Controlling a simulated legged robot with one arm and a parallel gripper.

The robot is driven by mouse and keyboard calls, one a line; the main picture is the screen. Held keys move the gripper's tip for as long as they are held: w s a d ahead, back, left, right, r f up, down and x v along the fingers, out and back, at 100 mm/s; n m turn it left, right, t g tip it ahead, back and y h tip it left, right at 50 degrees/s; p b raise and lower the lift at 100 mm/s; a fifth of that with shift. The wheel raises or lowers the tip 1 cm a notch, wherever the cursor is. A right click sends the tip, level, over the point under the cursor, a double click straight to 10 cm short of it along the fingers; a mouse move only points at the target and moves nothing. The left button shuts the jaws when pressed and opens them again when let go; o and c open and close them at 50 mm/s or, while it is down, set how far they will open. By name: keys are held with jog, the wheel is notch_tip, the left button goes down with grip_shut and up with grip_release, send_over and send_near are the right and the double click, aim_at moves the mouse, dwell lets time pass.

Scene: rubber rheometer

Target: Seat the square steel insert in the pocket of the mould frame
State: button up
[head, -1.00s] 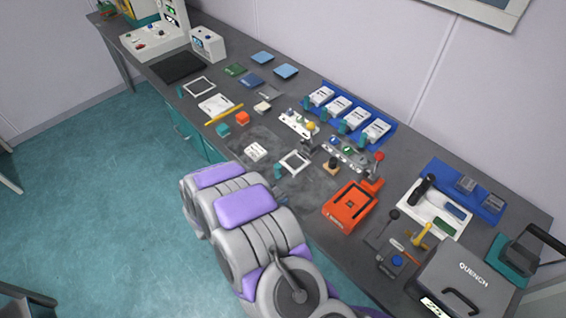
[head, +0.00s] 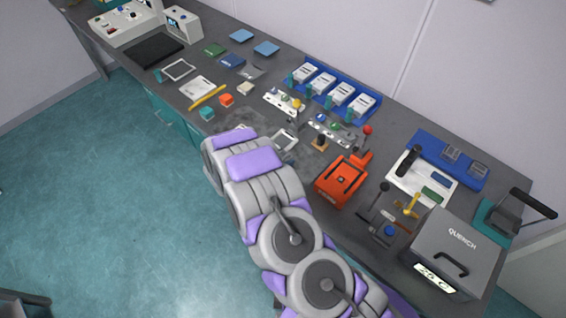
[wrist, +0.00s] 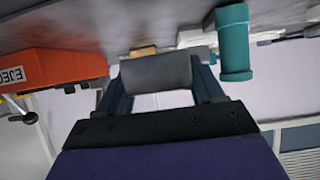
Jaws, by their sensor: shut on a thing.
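In the wrist view my gripper (wrist: 158,84) is shut on a plain grey block, which I take to be the steel insert (wrist: 156,70). In the head view my arm hides the gripper and the block. A pale square frame with a dark rim (head: 286,140), likely the mould frame, lies on the bench just beyond my arm. Its near part is hidden by the arm, and its pocket cannot be seen clearly. In the wrist view a teal cylinder (wrist: 234,45) stands close to the right of the block. I cannot tell whether the block touches anything below.
An orange ejector unit (head: 341,182) stands right of the frame and shows in the wrist view (wrist: 55,65). Another square frame (head: 178,69) lies at the left.

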jog(key=shift+w+a+f, duration=0.2)
jog(key=shift+w+a, duration=0.1)
jog(key=shift+d+f, duration=1.3)
jog(key=shift+f, duration=0.2)
jog(key=shift+a, duration=0.5)
jog(key=o, duration=0.9)
jog(key=shift+a, duration=0.3)
jog(key=shift+o, duration=0.7)
jog(key=shift+s+a+f, duration=0.1)
jog(key=shift+a, duration=0.15)
jog(key=shift+o, duration=1.1)
jog(key=shift+d, duration=0.65)
jog(key=v, duration=1)
jog(key=shift+s+a+r, duration=0.15)
jog(key=shift+a+r, duration=0.1)
jog(key=shift+a, duration=0.1)
jog(key=shift+s+a+r, duration=0.35)
jog(key=shift+s+a, duration=0.05)
jog(key=shift+s, duration=0.1)
